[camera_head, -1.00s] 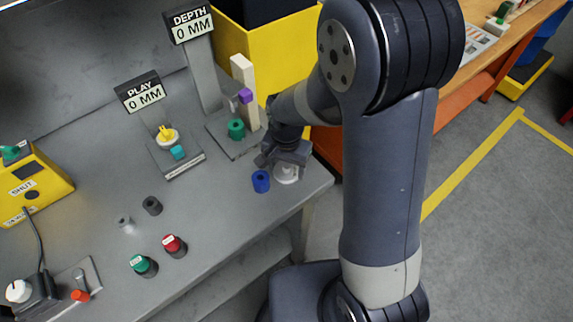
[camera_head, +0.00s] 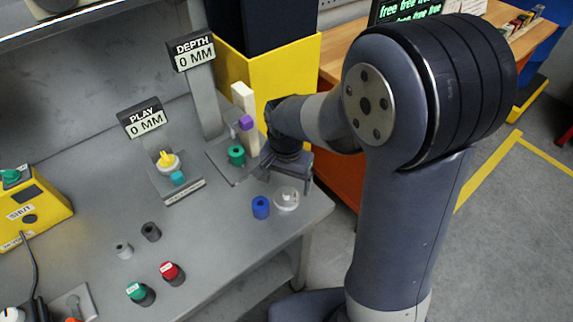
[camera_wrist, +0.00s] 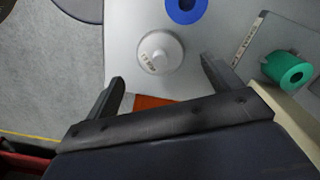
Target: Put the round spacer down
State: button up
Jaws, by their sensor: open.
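A white round piece (camera_head: 286,199) with a small raised centre stands near the table's right edge. In the wrist view this white piece (camera_wrist: 160,52) carries a small label that I cannot read. A blue ring (camera_head: 261,207) stands just left of it, and shows its hole in the wrist view (camera_wrist: 186,17). The frames do not make clear which piece is the round spacer. My gripper (camera_head: 287,177) is open and empty, a little above the white piece. In the wrist view my gripper's fingers (camera_wrist: 162,70) are spread wide on either side of it, apart from it.
A green ring (camera_head: 236,155) sits on the DEPTH stand's plate beside a cream post (camera_head: 245,112) with a purple block (camera_head: 246,123). The PLAY stand (camera_head: 143,117) is further left.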

aim_at(287, 193)
notch_tip(287, 193, up, 7)
dwell(0.3)
jog(key=shift+f, duration=0.1)
jog(key=shift+c, duration=0.5)
